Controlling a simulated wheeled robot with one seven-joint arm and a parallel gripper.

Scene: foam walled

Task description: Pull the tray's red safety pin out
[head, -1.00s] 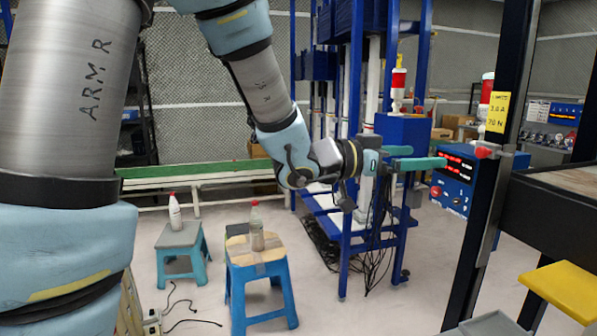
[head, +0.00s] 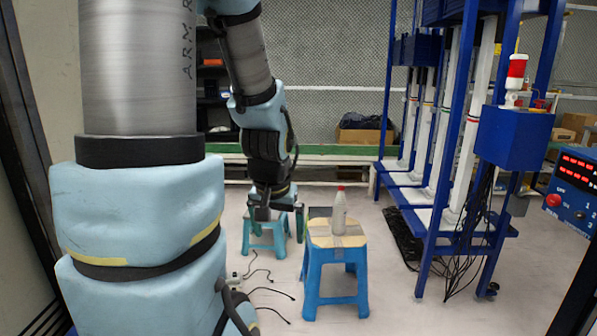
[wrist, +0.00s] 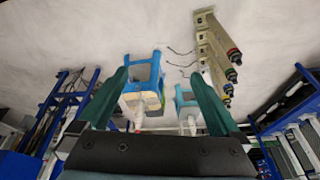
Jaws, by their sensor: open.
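Neither the tray nor its red safety pin can be made out in the current frames. My gripper (head: 282,222) hangs low in the head view, pointing down, left of the stool with the bottle and in front of the smaller stool. In the wrist view, my gripper (wrist: 160,73) has its two dark green fingers spread wide. Nothing is between them at close range; only floor and stools show beyond.
A blue stool (head: 313,285) carries a clear red-capped bottle (head: 339,211). A smaller teal stool (head: 250,240) stands behind my gripper. Cables (head: 268,291) lie on the floor. A blue rack (head: 448,180) and a control panel (head: 573,200) stand right.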

